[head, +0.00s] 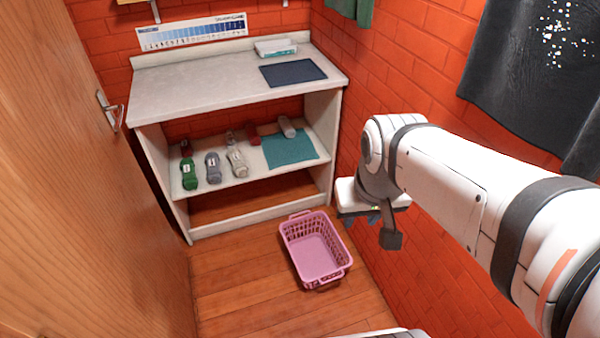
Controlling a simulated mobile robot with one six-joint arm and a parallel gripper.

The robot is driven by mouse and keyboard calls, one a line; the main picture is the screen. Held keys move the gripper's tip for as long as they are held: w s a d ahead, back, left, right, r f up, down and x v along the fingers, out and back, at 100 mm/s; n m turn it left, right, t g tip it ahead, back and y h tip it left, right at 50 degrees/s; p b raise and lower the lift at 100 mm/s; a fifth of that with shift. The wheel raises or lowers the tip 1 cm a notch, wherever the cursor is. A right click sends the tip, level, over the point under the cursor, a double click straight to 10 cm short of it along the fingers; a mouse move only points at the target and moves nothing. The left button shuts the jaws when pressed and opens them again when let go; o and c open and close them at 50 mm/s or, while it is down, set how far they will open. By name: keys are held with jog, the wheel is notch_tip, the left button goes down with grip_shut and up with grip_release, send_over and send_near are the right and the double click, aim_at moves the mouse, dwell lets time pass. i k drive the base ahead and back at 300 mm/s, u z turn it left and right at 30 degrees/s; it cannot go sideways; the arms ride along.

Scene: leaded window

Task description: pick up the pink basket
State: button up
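The pink basket (316,250) stands upright on the wooden floor, in front of the white shelf unit and close to the right brick wall. It looks empty and has a handle at its far end and one at its near end. My gripper (372,232) is in the air to the right of the basket and apart from it, near the red brick wall. Its dark fingers point down, and one is partly hidden. I cannot tell how far apart the fingers are. Nothing is seen held in it.
A white shelf unit (190,93) stands behind the basket, with bottles (213,168) and a teal mat (290,150) on its lower shelf. A wooden door (70,200) is on the left. A dark cloth (530,75) hangs on the right wall. The floor (235,290) left of the basket is clear.

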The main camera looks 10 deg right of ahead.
aim_at(316, 265)
jog(key=u, duration=0.3)
jog(key=i, duration=0.9)
jog(key=u, duration=0.1)
